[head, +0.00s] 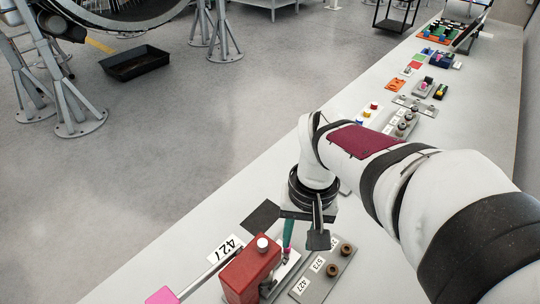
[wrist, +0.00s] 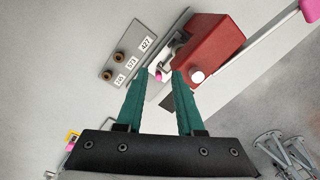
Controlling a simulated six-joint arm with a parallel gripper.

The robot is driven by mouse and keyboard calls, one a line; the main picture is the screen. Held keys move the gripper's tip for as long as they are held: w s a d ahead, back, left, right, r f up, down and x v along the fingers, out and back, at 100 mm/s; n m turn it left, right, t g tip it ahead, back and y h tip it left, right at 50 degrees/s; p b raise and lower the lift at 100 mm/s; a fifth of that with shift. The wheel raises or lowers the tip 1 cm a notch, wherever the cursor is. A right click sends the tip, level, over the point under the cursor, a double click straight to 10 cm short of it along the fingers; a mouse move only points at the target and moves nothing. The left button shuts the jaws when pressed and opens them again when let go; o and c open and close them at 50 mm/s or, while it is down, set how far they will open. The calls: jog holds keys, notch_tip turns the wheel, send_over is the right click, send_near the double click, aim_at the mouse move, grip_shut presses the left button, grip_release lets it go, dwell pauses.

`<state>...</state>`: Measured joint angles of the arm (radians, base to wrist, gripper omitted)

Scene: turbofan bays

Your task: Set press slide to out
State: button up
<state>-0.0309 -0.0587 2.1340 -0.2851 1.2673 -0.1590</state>
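The press is a red block (head: 252,272) with a white round knob on top, near the front edge of the bench. It also shows in the wrist view (wrist: 212,42). A grey rod runs from it to a pink handle (head: 161,295), also seen in the wrist view (wrist: 311,10). A pale metal slide or rail (wrist: 174,45) lies beside the block, with a small pink part (wrist: 158,75) on it. My gripper (wrist: 160,78) is open, its two teal fingers either side of that pink part in the picture. Contact cannot be told. In the head view, my gripper (head: 288,246) is low beside the block.
A grey plate (head: 312,288) with brown knobs and number labels lies right of the press. Several small parts line the bench farther back. The bench behind the press is mostly clear.

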jog(key=w+f+n, duration=0.2)
jog(key=w+f, duration=0.2)
jog(key=w, duration=0.5)
jog(key=shift+h, duration=0.3)
notch_tip(320, 180, down, 15)
jog(key=shift+w+d+f, duration=0.1)
grip_shut()
dwell(0.6)
